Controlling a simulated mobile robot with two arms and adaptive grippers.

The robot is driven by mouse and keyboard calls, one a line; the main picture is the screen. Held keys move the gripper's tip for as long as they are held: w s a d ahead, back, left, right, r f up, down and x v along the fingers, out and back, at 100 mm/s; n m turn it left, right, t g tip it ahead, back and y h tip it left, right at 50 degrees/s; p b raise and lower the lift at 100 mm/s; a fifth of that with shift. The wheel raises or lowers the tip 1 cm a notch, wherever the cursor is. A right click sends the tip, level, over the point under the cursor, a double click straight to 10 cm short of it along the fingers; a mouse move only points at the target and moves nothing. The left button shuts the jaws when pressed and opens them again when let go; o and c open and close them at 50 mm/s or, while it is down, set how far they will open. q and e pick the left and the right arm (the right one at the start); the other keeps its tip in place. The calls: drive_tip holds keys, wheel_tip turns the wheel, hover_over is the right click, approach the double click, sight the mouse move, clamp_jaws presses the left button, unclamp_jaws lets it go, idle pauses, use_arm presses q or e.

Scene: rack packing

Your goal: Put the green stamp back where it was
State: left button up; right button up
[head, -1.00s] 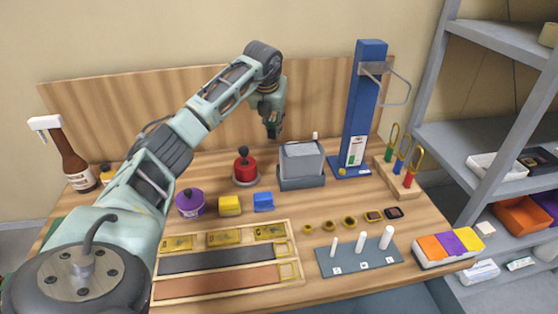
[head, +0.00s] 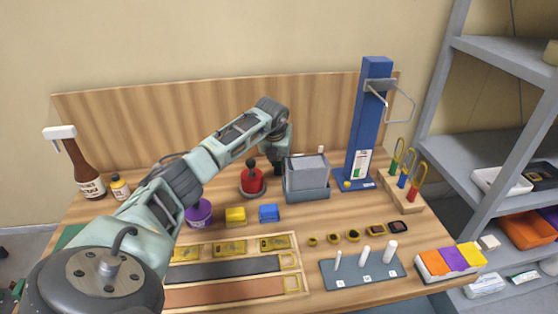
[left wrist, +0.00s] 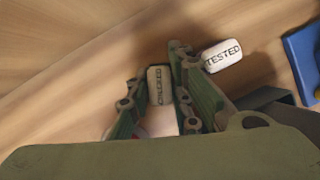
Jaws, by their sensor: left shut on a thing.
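My left gripper (left wrist: 158,104) is shut on a stamp (left wrist: 159,86). The stamp's pale, lettered end shows between the fingers in the left wrist view. Its green part cannot be made out. A second pale stamp (left wrist: 222,55) reading "TESTED" is just right of the fingers, and I cannot tell whether they touch. In the head view my left gripper (head: 276,163) is low at the back of the bench, between the red pot and the grey box, its fingertips hidden. A small white top (head: 321,149) shows behind the box. My right gripper is not in view.
The red pot (head: 252,183) and grey box (head: 306,190) stand close in front of the gripper. The blue stand (head: 369,125) is to the right, and the wooden backboard (head: 180,120) is behind. Yellow (head: 235,216) and blue (head: 269,213) blocks lie nearer the front.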

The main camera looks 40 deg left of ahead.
use_arm(q)
drive_tip(key=shift+f, duration=0.1)
drive_tip(key=o, duration=0.6)
drive_tip(key=shift+r, duration=0.5)
drive_tip(key=b+v, duration=0.2)
drive_tip(key=v, duration=0.9)
drive_tip(key=shift+s+d+r, duration=0.15)
